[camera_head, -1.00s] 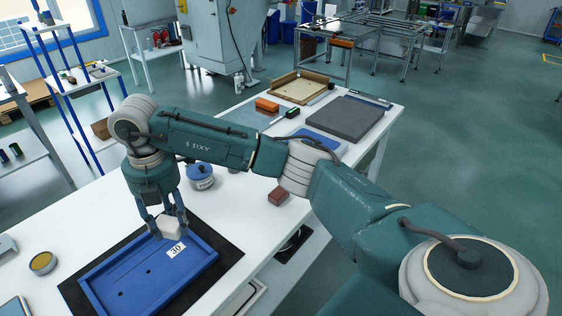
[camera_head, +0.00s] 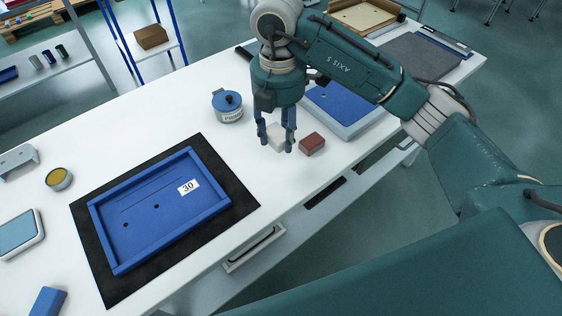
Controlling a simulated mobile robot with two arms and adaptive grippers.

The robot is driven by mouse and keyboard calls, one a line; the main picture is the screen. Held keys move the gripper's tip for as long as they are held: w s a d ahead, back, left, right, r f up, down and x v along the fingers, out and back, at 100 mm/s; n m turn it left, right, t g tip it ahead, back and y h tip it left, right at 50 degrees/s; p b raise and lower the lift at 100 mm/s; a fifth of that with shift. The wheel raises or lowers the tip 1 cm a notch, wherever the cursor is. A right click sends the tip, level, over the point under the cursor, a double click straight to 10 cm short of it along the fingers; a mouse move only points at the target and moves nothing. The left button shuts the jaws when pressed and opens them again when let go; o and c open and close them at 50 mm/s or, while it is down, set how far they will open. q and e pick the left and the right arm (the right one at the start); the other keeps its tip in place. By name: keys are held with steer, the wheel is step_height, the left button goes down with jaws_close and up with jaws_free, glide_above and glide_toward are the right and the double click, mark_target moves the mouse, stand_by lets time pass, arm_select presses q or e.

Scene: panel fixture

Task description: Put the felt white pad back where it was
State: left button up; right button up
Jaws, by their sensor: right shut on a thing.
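The white pad (camera_head: 276,137), a small pale block, is between the fingers of my right gripper (camera_head: 276,147), which is shut on it. The gripper points down over the white table, just left of a reddish-brown block (camera_head: 312,143). I cannot tell whether the pad touches the table or hangs slightly above it. The blue panel fixture (camera_head: 150,262) with a "30" label lies on a black mat (camera_head: 103,285) to the left, and its inside is empty. My left gripper is not in view.
A round blue-lidded tin (camera_head: 228,106) stands left of the gripper. A blue-topped block (camera_head: 340,105) and a dark grey slab (camera_head: 420,55) lie behind to the right. An open yellow tin (camera_head: 59,179) sits far left. The white table is clear between the mat and the gripper.

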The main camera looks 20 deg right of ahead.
glide_above(280, 171)
step_height(280, 171, down, 6)
steer(key=shift+r+p, duration=0.1)
steer(key=shift+p, duration=0.3)
steer(key=shift+f, duration=0.6)
step_height(280, 171, down, 4)
steer(key=shift+f+p, duration=0.1)
steer(key=shift+p, duration=0.2)
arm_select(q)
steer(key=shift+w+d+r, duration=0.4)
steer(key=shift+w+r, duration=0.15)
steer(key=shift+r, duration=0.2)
arm_select(e)
steer(key=shift+w, duration=0.1)
steer(key=shift+f, duration=0.2)
steer(key=o, duration=1.1)
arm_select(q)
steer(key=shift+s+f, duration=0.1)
arm_select(e)
steer(key=shift+o, duration=0.2)
